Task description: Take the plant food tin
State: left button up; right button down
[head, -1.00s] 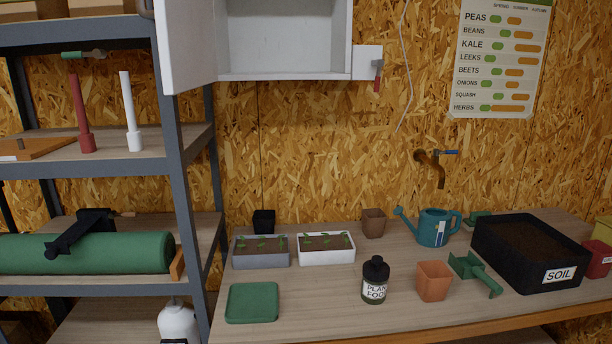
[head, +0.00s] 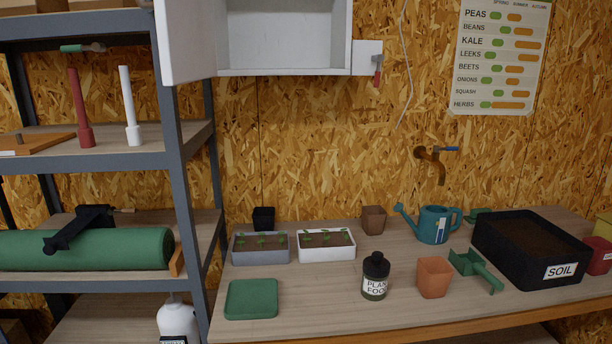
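The plant food tin (head: 375,277) stands upright on the plank bench, left of the terracotta pot and near the front. It is a dark, bottle-shaped container with a black cap and a white label reading PLANT FOOD. Nothing covers it from this side. Neither of my grippers shows in the head view.
The terracotta pot (head: 433,278) stands close on its right, then a green scoop (head: 476,270) and a black soil tray (head: 529,250). Seedling trays (head: 326,246) (head: 261,247) and a teal watering can (head: 434,224) stand behind. A green square (head: 251,299) lies left, with bare bench between.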

aim_at(373, 289)
jog(key=j+z, duration=0.3)
jog(key=j, duration=1.6)
jog(key=k, duration=0.05)
